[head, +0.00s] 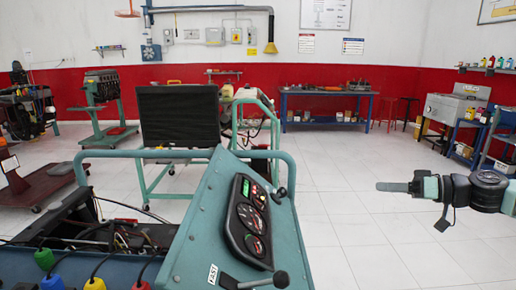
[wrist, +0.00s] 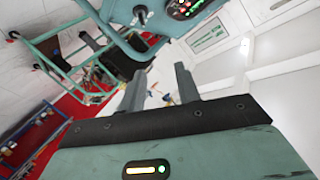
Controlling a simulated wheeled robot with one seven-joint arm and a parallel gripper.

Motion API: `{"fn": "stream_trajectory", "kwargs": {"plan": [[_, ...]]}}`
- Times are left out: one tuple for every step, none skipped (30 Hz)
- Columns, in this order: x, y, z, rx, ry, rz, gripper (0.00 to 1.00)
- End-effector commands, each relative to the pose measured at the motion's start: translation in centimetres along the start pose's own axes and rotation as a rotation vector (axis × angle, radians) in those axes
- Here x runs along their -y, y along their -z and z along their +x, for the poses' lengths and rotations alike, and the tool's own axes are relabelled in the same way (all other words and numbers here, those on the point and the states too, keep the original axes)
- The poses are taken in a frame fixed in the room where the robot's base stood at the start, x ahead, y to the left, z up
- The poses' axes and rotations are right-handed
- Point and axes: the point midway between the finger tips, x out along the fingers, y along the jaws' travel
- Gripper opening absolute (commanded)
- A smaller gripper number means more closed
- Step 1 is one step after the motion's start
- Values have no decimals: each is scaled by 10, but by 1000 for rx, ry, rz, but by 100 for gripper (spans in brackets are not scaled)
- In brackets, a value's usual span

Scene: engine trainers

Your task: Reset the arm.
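My gripper (head: 380,187) is at the right of the head view, held in the air over the white tiled floor and pointing left. There its fingers overlap in side view. In the wrist view my gripper (wrist: 160,72) shows two dark fingers standing apart with nothing between them. The arm reaches in from the right edge of the head view. The teal engine trainer panel (head: 193,240) stands left of my gripper, with a clear gap between them.
The trainer carries a black gauge cluster (head: 247,222) and a lever (head: 255,281). A black radiator (head: 179,115) stands behind it. A blue workbench (head: 325,97) and a parts washer (head: 450,108) line the back. The floor around my gripper is clear.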

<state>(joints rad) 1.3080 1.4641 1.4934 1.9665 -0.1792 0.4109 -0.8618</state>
Motion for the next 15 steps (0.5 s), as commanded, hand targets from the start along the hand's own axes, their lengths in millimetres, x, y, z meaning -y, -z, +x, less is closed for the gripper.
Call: {"fn": "stream_trajectory", "kwargs": {"plan": [[2, -6, 5, 24, 2, 5, 33], [4, -9, 8, 36, 4, 9, 33], [6, -14, 13, 56, 7, 15, 33], [8, -18, 17, 74, 9, 20, 33], [10, -23, 20, 91, 11, 25, 33], [13, -30, 26, 117, 13, 31, 33], [15, -36, 30, 140, 15, 37, 33], [18, -41, 34, 161, 17, 44, 33], [22, -51, 41, 199, 18, 52, 33], [25, -59, 45, 227, 19, 59, 33], [28, -67, 50, 259, 18, 68, 33], [32, -79, 55, 302, 17, 78, 33], [36, -87, 59, 335, 15, 86, 33], [39, -96, 62, 370, 11, 95, 33], [44, -110, 66, 420, 4, 106, 33]]}}
